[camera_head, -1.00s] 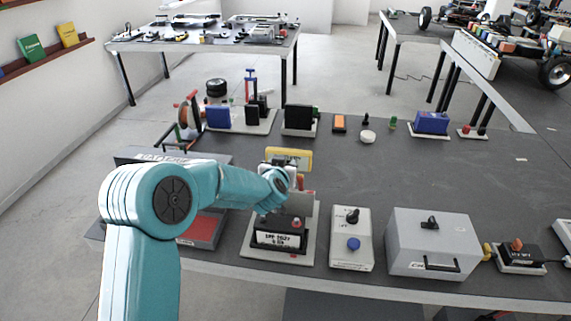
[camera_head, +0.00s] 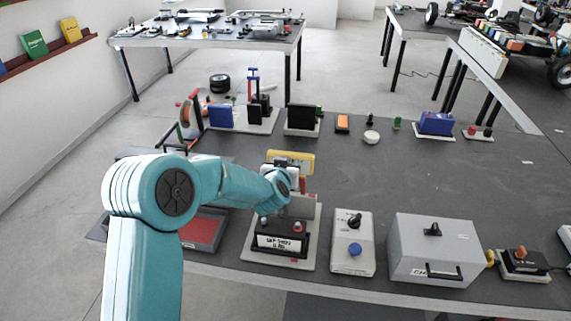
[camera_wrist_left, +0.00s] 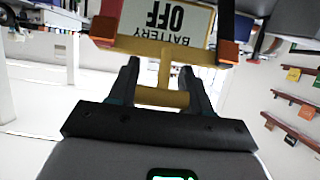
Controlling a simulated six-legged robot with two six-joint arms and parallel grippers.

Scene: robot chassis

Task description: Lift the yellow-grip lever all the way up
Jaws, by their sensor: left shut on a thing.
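The lever's yellow grip (camera_wrist_left: 162,97) shows in the wrist view as a yellow crossbar on a short stem. My left gripper (camera_wrist_left: 163,80) is shut on it, with a dark finger at each side. Behind it hangs a sign reading BATTERY OFF (camera_wrist_left: 168,20), upside down, with a yellow bar along its edge. In the head view my left arm comes in from the left and reaches the lever unit, whose pale base (camera_head: 304,262) sits near the table's front edge. A yellow part (camera_head: 291,158) shows above my wrist, which hides the grip there. My right gripper is not in view.
Right of the lever unit stand a grey switch box (camera_head: 353,258) with a blue button and a large grey lidded box (camera_head: 433,248). A red-bottomed tray (camera_head: 203,230) lies left, under my arm. Several devices line the table's back edge. The table's middle right (camera_head: 420,175) is clear.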

